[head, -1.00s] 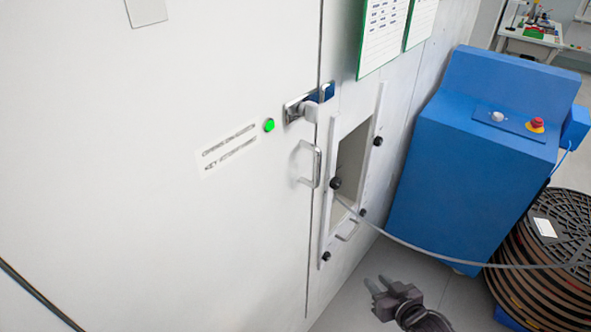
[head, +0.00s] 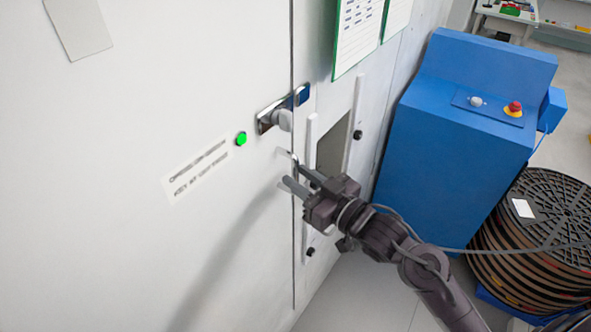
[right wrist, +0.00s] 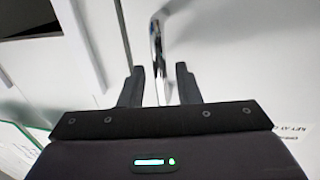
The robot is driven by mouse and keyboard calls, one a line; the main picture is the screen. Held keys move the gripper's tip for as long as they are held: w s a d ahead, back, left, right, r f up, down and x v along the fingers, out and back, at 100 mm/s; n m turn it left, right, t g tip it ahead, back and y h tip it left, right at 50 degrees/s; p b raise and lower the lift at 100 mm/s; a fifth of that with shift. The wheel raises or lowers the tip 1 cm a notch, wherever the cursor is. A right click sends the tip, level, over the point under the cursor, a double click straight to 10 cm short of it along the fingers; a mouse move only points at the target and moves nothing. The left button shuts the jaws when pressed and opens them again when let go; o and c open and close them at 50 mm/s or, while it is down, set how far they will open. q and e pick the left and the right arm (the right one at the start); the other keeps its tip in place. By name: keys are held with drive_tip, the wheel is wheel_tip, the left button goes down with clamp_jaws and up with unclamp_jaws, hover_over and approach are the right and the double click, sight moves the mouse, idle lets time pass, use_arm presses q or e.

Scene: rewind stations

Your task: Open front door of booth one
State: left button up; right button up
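The white front door (head: 130,130) of the booth fills the left of the head view and looks shut, its seam running down beside the latch. A metal latch with a round knob (head: 282,112) sits on the door edge, with a lit green button (head: 241,138) to its left. In the right wrist view the handle (right wrist: 158,60) stands between the two fingers (right wrist: 159,88), which are apart with gaps beside the bar. My left gripper is out of view.
A framed hatch opening (head: 332,145) is right of the door seam, behind my right arm. A blue machine (head: 455,140) with a red button and a stack of black reels (head: 535,230) stand at the right. Grey floor (head: 360,300) shows below.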

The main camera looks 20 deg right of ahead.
drive_tip(key=shift+x, duration=0.85)
drive_tip(key=shift+c, duration=0.4)
clamp_jaws()
